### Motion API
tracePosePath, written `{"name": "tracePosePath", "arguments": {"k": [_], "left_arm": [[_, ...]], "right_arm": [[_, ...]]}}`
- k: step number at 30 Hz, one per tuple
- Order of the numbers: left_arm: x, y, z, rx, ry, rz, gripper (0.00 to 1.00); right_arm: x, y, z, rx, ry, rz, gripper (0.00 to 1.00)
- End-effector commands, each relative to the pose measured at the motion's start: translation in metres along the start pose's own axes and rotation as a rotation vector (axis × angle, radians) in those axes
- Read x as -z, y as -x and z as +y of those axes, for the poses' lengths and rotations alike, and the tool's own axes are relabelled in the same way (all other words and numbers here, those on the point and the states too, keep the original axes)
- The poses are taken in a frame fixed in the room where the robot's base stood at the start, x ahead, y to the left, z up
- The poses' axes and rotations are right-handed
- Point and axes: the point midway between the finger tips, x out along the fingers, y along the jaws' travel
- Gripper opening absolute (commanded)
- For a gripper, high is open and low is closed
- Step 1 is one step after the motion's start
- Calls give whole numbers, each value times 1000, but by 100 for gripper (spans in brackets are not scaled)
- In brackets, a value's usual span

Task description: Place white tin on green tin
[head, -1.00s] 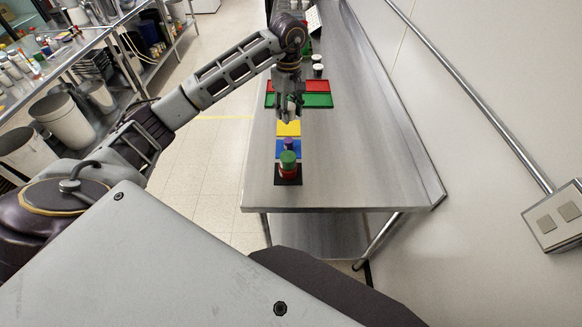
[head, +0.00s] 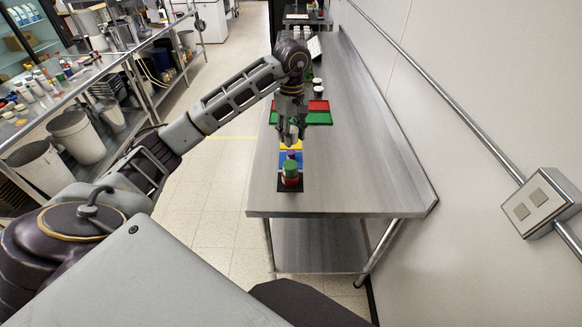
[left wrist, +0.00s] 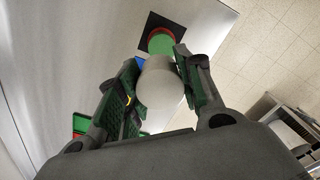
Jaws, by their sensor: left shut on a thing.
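My left gripper (head: 292,138) is shut on the white tin (left wrist: 162,88) and holds it above the mats. In the head view the fingers hide most of the tin. The green tin (head: 291,167) sits on a red tin (head: 291,181) on a black mat (head: 284,188) near the table's near end. In the left wrist view the green tin (left wrist: 160,43) shows just beyond the white tin, which overlaps it in the picture; the two look apart. My right gripper is not in view.
The steel table (head: 365,170) is clear on the right, along the wall.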

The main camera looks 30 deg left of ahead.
Motion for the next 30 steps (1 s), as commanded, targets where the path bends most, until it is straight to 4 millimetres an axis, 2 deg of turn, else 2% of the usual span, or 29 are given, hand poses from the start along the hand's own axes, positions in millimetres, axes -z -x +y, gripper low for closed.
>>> {"name": "tracePosePath", "arguments": {"k": [20, 30], "left_arm": [[1, -2, -4, 0, -1, 0, 11], [0, -32, -4, 3, -2, -2, 11]], "right_arm": [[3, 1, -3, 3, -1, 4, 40], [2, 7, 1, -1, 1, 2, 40]]}}
